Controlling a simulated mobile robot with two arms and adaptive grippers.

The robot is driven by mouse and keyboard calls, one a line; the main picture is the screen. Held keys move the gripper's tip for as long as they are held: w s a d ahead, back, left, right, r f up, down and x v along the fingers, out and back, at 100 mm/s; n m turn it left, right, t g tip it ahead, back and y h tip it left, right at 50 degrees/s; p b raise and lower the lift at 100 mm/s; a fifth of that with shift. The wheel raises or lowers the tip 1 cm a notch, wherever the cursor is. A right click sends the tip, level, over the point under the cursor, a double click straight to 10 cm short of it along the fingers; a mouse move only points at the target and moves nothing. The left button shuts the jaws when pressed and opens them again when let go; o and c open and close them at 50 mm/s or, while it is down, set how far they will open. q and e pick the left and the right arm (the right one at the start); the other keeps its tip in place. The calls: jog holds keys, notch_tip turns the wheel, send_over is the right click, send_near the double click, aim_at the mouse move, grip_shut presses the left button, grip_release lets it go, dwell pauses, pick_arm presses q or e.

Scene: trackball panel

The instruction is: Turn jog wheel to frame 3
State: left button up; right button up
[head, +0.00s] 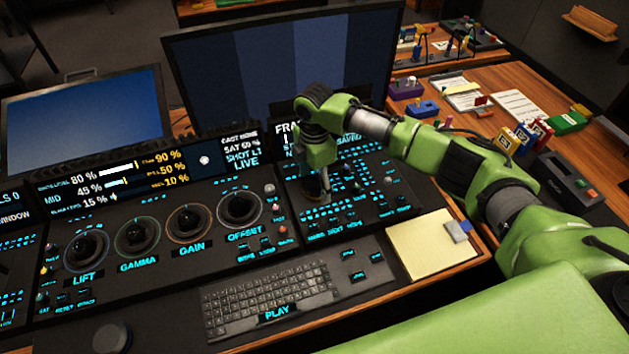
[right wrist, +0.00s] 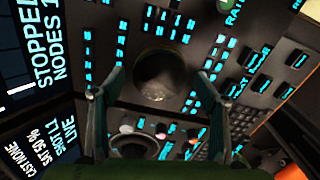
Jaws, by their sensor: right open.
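The jog wheel (right wrist: 155,80) is a dark round dial on the right-hand panel, seen in the right wrist view. It lies ahead of and between the two fingers. My right gripper (right wrist: 157,95) is open, with one finger to each side and a gap around the wheel in the picture; I cannot tell how far above it they are. In the head view my right gripper (head: 318,190) hangs over the right panel and hides the wheel. The panel display (head: 290,133) is partly covered by my arm; only "FRA" shows of its top line. My left gripper is not in view.
Lit buttons surround the wheel. Left are the LIFT (head: 87,249), GAMMA (head: 138,235), GAIN (head: 189,222) and OFFSET (head: 240,207) trackballs. A keyboard (head: 268,298) and a yellow notepad (head: 432,245) lie in front. Monitors (head: 215,75) stand behind.

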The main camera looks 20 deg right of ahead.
jog(key=shift+f, duration=0.1)
jog(key=shift+c, duration=0.4)
jog(key=c, duration=1)
jog(key=shift+r+m+p, duration=0.2)
jog(key=shift+m+p, duration=0.4)
jog(key=shift+p, duration=0.2)
jog(key=m+p, duration=0.6)
jog(key=m, duration=0.1)
jog(key=shift+w, duration=0.1)
jog(key=shift+f+m+p, duration=0.15)
jog(key=shift+m+p, duration=0.85)
jog(key=shift+m, duration=0.7)
jog(key=shift+w, duration=0.1)
